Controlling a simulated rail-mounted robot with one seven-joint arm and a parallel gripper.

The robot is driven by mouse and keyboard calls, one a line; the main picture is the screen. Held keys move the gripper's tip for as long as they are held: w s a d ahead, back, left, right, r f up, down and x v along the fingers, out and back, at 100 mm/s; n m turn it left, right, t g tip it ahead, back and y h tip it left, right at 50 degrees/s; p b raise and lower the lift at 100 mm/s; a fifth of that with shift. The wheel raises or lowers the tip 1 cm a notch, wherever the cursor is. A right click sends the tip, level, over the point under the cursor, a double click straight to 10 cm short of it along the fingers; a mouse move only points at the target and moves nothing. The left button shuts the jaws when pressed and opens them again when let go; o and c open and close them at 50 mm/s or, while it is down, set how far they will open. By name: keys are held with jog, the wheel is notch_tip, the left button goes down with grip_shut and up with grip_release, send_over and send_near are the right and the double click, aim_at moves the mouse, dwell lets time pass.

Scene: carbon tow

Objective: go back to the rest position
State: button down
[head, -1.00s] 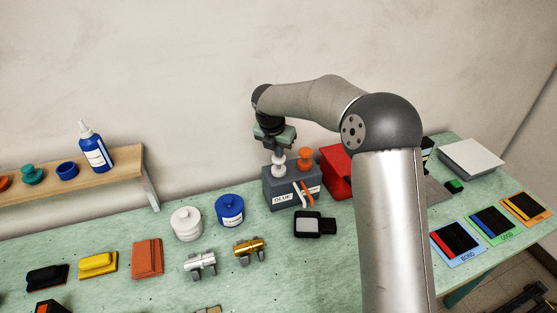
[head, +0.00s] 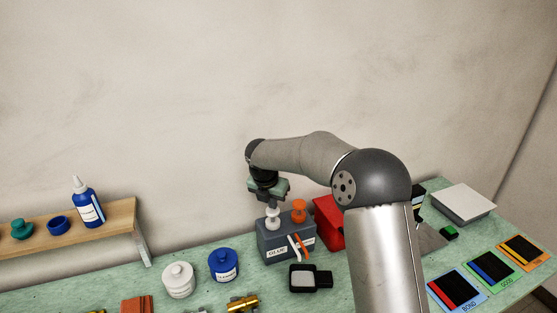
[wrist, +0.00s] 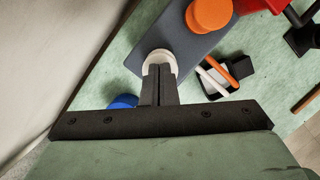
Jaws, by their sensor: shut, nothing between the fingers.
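My gripper (head: 271,203) hangs from my arm above the dark grey glue box (head: 272,240) in the head view. Its fingers are shut and hold nothing. Right below the fingertips is a white knob (head: 273,222) on the left of the box top. In the wrist view the closed fingers (wrist: 159,84) partly cover that white knob (wrist: 160,58); I cannot tell the exact gap. An orange knob (head: 299,210) stands on the box to the right.
A red box (head: 328,221) stands just right of the glue box. White (head: 178,280) and blue (head: 223,266) jars stand to the left. A wooden shelf (head: 120,218) holds a blue bottle (head: 86,203).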

jog(key=s+d+r+m+g, duration=0.1)
jog(key=s+d+r+m, duration=0.4)
jog(key=s+d+m, duration=0.3)
jog(key=s+d+r+m, duration=0.5)
jog(key=s+m, duration=0.2)
jog(key=s, duration=0.4)
jog(key=s+d+f+m, duration=0.1)
jog(key=s+d+m, duration=0.2)
jog(key=s+m, duration=0.5)
jog(key=s+d+m+y+p, duration=0.1)
jog(key=s+d+m, duration=0.2)
jog(key=s+m, duration=0.5)
jog(key=s, duration=0.4)
jog(key=shift+s+f+m+g, duration=0.25)
jog(key=shift+f+m+g, duration=0.05)
jog(key=shift+f+g, duration=0.1)
